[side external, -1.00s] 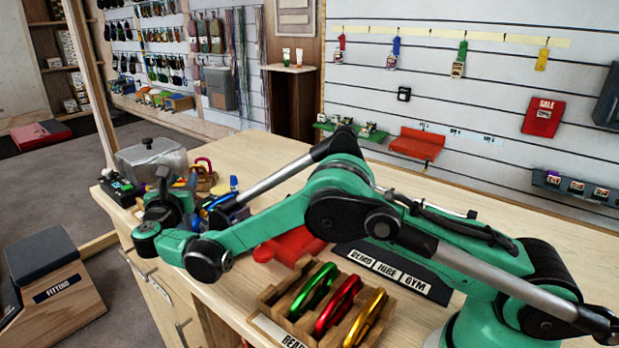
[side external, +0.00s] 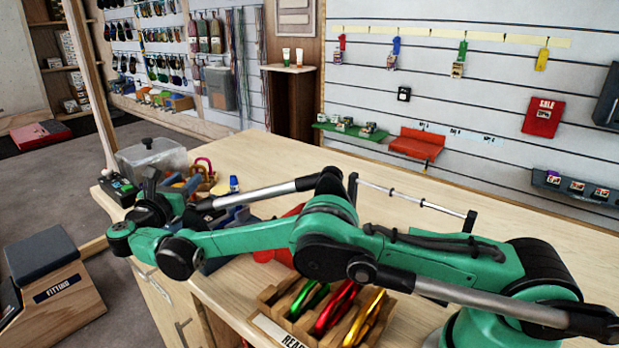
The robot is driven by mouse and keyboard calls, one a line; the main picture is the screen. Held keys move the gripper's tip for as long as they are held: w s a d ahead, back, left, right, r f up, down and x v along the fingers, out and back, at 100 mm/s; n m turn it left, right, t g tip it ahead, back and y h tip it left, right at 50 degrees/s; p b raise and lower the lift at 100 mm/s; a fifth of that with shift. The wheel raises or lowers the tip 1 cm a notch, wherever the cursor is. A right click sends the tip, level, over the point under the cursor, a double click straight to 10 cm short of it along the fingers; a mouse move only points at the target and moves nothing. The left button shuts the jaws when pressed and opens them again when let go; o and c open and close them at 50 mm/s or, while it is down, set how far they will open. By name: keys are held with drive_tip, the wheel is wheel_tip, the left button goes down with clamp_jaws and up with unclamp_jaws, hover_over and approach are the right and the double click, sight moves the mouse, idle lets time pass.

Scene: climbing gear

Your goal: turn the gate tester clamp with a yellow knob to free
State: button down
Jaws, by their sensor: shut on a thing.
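In the side external view my gripper (side external: 158,205) is low at the left end of the bench, with its dark fingers bunched against the gear there. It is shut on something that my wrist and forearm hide. A blue body (side external: 216,264) shows just below my forearm, with more blue behind it; I cannot tell whether it belongs to the gate tester. I cannot make out the clamp or its yellow knob, so the clamp's position cannot be read.
A wooden tray (side external: 273,296) of green, red and gold carabiners sits under my arm. A black-ended rail (side external: 418,200) stands behind my arm. The far right benchtop is clear.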

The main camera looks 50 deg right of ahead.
drive_tip(key=shift+c, duration=2.1)
unclamp_jaws()
drive_tip(key=shift+v, duration=2.8)
